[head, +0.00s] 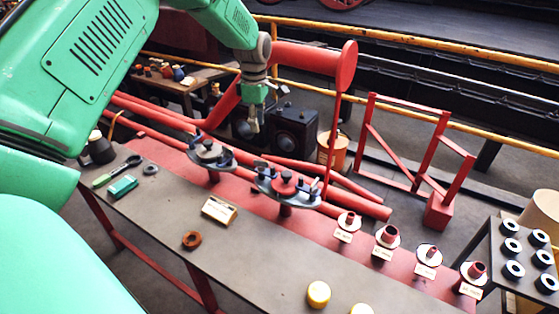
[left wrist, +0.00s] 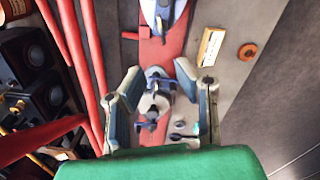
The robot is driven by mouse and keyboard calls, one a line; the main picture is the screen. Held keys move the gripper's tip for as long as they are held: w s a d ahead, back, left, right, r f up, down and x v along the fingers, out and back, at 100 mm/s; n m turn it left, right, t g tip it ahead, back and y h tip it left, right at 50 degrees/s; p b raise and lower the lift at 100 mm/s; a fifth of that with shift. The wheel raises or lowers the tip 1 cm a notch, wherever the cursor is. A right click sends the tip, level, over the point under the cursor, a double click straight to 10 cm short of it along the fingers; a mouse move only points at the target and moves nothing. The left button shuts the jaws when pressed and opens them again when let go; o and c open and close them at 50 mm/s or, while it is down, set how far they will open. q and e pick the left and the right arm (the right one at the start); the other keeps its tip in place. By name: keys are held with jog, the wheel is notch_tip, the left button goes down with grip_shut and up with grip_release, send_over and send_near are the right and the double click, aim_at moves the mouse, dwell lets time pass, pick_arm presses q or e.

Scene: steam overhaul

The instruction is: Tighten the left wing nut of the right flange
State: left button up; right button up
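The right flange (head: 287,188) is a grey-blue plate with a red centre and small dark blue fittings, on the bench's red strip. Its left wing nut (head: 266,172) is small; how tight it sits cannot be told. The flange is partly cut off at the top of the left wrist view (left wrist: 162,14). The left flange (head: 210,153) stands to its left; in the left wrist view it shows between my fingers (left wrist: 155,98), below them. My left gripper (head: 254,122) is raised above the bench, behind the flanges in the picture, open and empty. My right gripper is not in view.
Several red fittings (head: 387,236) stand at right. Red pipes (head: 340,178) and a red frame (head: 400,150) are behind.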

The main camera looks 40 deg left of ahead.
aim_at(259, 161)
pick_arm(q)
notch_tip(259, 161, down, 13)
jog(key=shift+s+a+f+b, duration=0.1)
jog(key=shift+f+b, duration=0.05)
jog(key=shift+b, duration=0.95)
jog(key=shift+d+f, duration=0.1)
jog(key=shift+d, duration=0.1)
jog(key=shift+a, duration=0.1)
grip_shut()
